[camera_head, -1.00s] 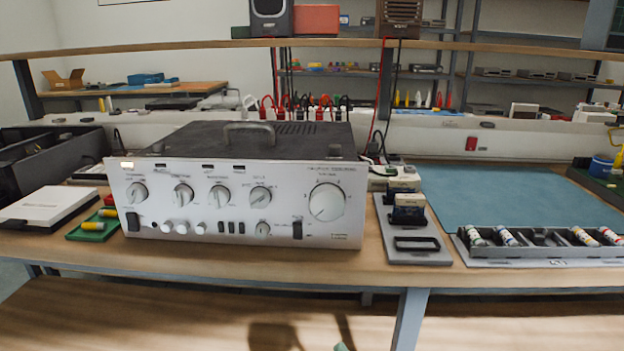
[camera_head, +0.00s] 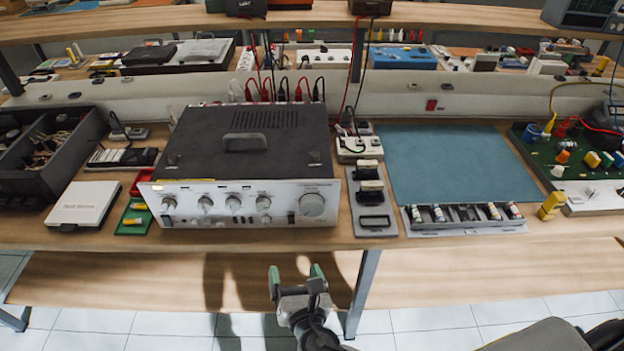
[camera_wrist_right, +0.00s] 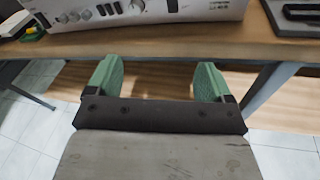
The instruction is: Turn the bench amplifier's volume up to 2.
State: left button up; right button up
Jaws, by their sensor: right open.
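The bench amplifier (camera_head: 250,140) stands on the wooden bench, with a dark top, a handle and a silver front panel facing me. Its large volume knob (camera_head: 311,205) is at the right end of the panel, with several smaller knobs to the left. I cannot read the scale at this size. My right gripper (camera_head: 296,271), with green fingertips, is open and empty, in front of and below the bench edge, apart from the amplifier. The right wrist view shows its spread fingers (camera_wrist_right: 160,82) below the lower part of the amplifier panel (camera_wrist_right: 120,14). My left gripper is out of view.
Right of the amplifier is a grey stand (camera_head: 373,213) with dark blocks, then a blue mat (camera_head: 455,165) and a battery tray (camera_head: 465,226). Left are a green tray (camera_head: 134,219) and a white box (camera_head: 84,203). The bench's front edge lies between my gripper and the amplifier.

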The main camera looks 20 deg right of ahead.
aim_at(312, 211)
jog(key=d+r+n+t+h+p, duration=0.1)
jog(key=d+r+n+h+p, duration=0.3)
jog(key=r, duration=0.3)
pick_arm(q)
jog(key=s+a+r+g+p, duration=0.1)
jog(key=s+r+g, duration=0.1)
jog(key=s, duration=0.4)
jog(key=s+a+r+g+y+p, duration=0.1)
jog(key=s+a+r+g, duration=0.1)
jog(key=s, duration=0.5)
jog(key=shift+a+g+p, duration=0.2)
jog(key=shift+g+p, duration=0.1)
pick_arm(e)
jog(key=shift+m, duration=0.6)
jog(key=x, duration=0.9)
jog(key=shift+w+d+f, duration=0.1)
jog(key=shift+w+f, duration=0.1)
jog(key=shift+w, duration=0.15)
jog(key=c, duration=0.9)
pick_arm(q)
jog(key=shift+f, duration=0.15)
